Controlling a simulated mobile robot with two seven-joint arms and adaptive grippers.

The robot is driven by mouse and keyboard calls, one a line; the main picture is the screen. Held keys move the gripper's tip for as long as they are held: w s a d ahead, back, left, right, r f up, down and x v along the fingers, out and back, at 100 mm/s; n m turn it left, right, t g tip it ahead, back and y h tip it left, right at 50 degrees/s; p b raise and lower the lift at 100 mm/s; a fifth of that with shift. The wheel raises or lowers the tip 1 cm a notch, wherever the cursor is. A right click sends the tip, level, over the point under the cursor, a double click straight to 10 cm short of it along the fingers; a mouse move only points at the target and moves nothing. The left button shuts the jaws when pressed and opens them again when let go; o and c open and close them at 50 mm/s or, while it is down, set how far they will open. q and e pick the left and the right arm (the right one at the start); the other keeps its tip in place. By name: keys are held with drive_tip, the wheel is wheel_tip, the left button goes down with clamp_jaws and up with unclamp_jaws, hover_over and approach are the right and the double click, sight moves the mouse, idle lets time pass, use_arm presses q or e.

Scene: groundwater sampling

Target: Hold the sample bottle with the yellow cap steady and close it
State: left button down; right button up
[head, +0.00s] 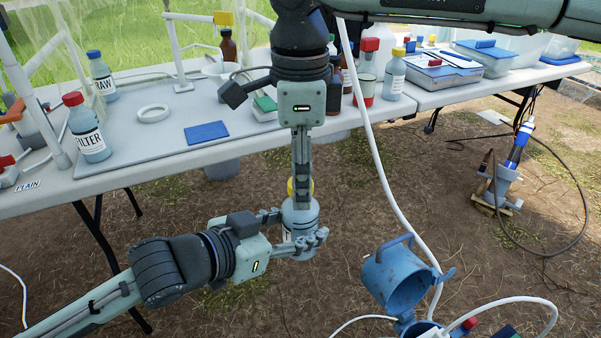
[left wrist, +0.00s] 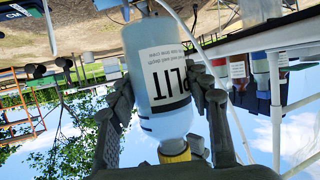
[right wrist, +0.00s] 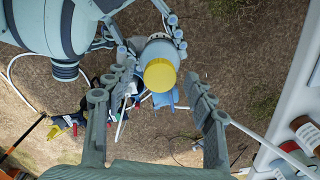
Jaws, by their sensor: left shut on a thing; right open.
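The sample bottle (head: 299,216) with the yellow cap (head: 300,187) is upright in the air in front of the table. My left gripper (head: 297,228) is shut around its body. In the left wrist view the bottle (left wrist: 155,60) appears upside down, its label partly reading "PLIT". My right gripper (head: 302,196) points down from above at the cap and partly hides it. In the right wrist view the yellow cap (right wrist: 160,74) shows between and beyond the open fingers (right wrist: 158,92). The cap sits on the bottle's neck; whether it is tight cannot be told.
The table (head: 115,180) behind bears a FILTER bottle (head: 92,150), a RAW bottle (head: 104,85), a blue pad (head: 206,132) and a white ring (head: 153,113). Another yellow-capped bottle (head: 394,78) stands farther right. A blue container (head: 396,275) and a white hose (head: 385,185) are at lower right.

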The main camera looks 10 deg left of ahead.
wheel_tip(320, 180, up, 12)
idle(0.6)
idle(0.4)
